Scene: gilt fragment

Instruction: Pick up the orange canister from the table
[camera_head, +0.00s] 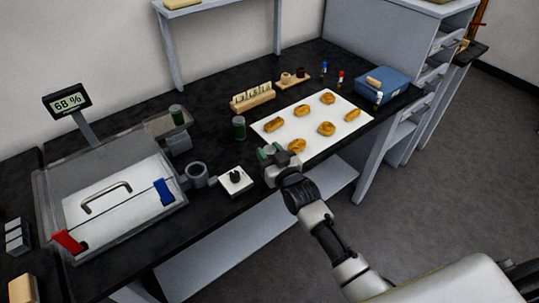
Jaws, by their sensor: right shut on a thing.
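My right gripper (270,155) reaches in from the lower right and is shut at the table's front edge, near the white sheet's left corner. A small dark green thing (268,150), seemingly a canister, shows between its fingers; the fingers hide much of it. I see no canister that is clearly orange. A dark green canister (239,128) stands upright on the black table (215,155), behind and left of the gripper. Another green canister (177,115) stands on a small raised platform farther left. My left gripper is not in view.
Several golden fragments lie on the white sheet (311,134). A white block with a black knob (235,181) sits left of the gripper. A clear-walled case with a display (68,100) fills the left. A blue box (382,84) stands at the right end.

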